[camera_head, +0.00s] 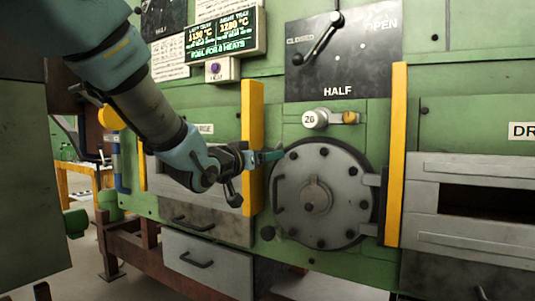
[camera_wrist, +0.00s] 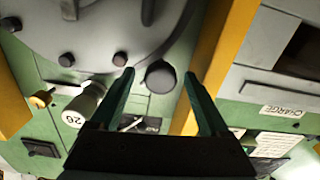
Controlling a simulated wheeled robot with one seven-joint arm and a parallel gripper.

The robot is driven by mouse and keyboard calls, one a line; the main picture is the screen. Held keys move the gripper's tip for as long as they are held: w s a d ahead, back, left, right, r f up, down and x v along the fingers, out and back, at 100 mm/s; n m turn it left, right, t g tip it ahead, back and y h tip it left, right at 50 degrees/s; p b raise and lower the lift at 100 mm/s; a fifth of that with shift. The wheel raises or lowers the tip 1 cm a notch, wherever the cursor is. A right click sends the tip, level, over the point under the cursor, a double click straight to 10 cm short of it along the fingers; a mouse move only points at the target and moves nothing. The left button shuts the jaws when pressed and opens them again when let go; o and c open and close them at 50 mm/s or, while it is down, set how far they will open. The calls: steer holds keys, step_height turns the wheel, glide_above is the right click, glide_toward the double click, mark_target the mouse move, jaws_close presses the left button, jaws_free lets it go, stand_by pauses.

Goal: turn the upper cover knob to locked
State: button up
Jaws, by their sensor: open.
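A round grey bolted cover (camera_head: 320,193) is set in the green furnace front; its rim fills the top left of the wrist view (camera_wrist: 95,28). The upper cover knob (camera_wrist: 160,76) is dark and round, just outside the cover's rim. My gripper (camera_wrist: 157,78) is open, with the knob seen between its fingertips; I cannot tell whether they touch it. In the head view my gripper (camera_head: 272,155) reaches the cover's upper left edge and hides this knob. Another dark knob (camera_head: 267,233) sits by the cover's lower left edge. I cannot read the knob's turn position.
Yellow upright bars (camera_head: 252,145) (camera_head: 396,155) flank the cover, the left one close to my gripper. Drawers (camera_head: 205,262) with handles lie below left.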

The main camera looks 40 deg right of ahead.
steer(key=shift+x, duration=1)
jaws_close()
